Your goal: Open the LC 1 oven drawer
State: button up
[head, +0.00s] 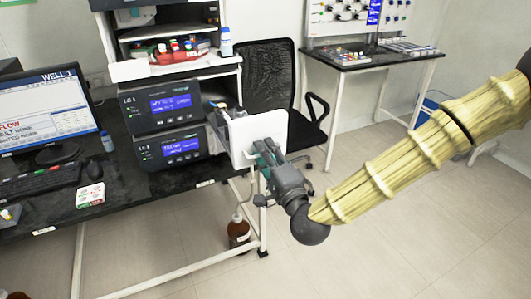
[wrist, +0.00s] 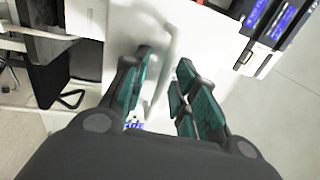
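A white front panel (head: 246,132) stands at the right end of the instrument stack, and it fills the middle of the wrist view (wrist: 122,22). A pale upright bar handle (wrist: 170,48) is on it. My gripper (wrist: 165,62) is open, with teal-padded fingers on either side of the handle. The fingers look apart from the bar. In the head view my gripper (head: 264,160) is in front of the panel and hides part of it. The upper module (head: 160,108) has a label that looks like LC 1.
A lower module (head: 172,148) sits under the upper one on the black bench (head: 130,190). A monitor (head: 45,105) and keyboard (head: 40,182) are at left. A black chair (head: 268,75) stands behind the panel. A brown bottle (head: 239,230) is on the floor below. Open floor lies at right.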

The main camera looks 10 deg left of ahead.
jog(key=shift+d, duration=0.1)
jog(key=v, duration=1.2)
jog(key=shift+f, duration=0.1)
jog(key=s+d+f+n+g+h, duration=0.1)
jog(key=s+d+f+n+g, duration=0.15)
jog(key=f, duration=0.65)
jog(key=s+d+f+n+g+h, duration=0.1)
jog(key=s+f+n+g+h, duration=0.15)
jog(key=f, duration=0.65)
jog(key=s+d+f+n+g+h, duration=0.1)
jog(key=s+f+g, duration=0.2)
jog(key=f, duration=0.6)
jog(key=s+d+f+n+g+h, duration=0.4)
jog(key=s+d+f+g+h, duration=0.2)
jog(key=s+d+f, duration=1.1)
jog(key=s+d+g, duration=0.2)
jog(key=d, duration=0.2)
jog(key=shift+n+g+h, duration=0.3)
jog(key=shift+n+h, duration=0.05)
jog(key=shift+n, duration=0.05)
